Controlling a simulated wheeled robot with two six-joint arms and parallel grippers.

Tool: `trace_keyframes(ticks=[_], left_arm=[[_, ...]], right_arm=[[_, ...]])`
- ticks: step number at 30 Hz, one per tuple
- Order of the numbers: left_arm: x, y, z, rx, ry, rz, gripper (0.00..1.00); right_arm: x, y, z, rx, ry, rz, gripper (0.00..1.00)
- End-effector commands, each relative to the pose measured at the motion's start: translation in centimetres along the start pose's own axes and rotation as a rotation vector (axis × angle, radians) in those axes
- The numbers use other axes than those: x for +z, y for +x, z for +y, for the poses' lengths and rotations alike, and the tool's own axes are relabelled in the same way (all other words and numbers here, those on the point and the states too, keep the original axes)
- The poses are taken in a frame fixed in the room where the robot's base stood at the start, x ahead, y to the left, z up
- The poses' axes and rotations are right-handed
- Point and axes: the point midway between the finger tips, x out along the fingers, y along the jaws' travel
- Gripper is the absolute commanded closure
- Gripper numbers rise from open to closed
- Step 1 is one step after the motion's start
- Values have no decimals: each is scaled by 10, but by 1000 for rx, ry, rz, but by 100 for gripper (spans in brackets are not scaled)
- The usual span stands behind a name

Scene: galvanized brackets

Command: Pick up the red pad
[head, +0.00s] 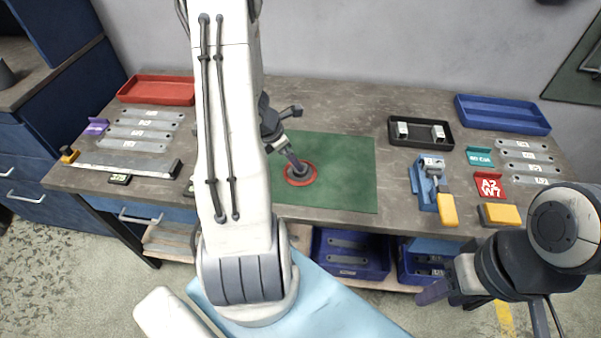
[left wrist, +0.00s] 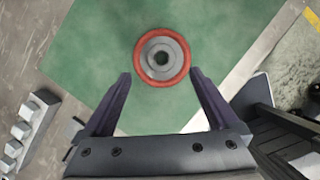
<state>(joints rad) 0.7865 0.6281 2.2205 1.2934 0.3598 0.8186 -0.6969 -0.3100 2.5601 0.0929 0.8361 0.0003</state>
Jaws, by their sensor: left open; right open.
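The red pad (head: 312,179) is a round red ring with a grey hub, and it rests on the green mat (head: 345,190). In the left wrist view the pad (left wrist: 138,57) lies just ahead of my left gripper (left wrist: 161,77), whose two dark fingers are apart. The pad appears roughly centred between the fingertips, and nothing is held. In the head view my left gripper (head: 296,160) is over the pad and partly covers it; contact cannot be told. My right gripper (head: 445,296) is open and empty, in front of the bench at the lower right.
A black tray with light blocks (head: 420,148) and a blue clamp-like fixture (head: 426,190) stand right of the mat. A red tray (head: 155,98) is back left, a blue tray (head: 503,130) back right. Blue bins (head: 350,272) sit below. Most of the mat is clear.

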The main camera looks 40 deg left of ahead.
Motion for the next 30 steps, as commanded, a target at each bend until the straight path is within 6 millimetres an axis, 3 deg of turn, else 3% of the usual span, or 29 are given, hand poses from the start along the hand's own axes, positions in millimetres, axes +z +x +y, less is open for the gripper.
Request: trace_keyframes(ticks=[15,24,26,30], left_arm=[[4,60,-3,-2,6,1,6],[4,64,-2,1,6,0,6],[4,63,-2,1,5,0,25],[4,63,-2,0,5,0,79]], right_arm=[[1,15,1,0,-1,0,50],[1,15,1,0,-1,0,50],[1,15,1,0,-1,0,50],[1,15,1,0,-1,0,50]])
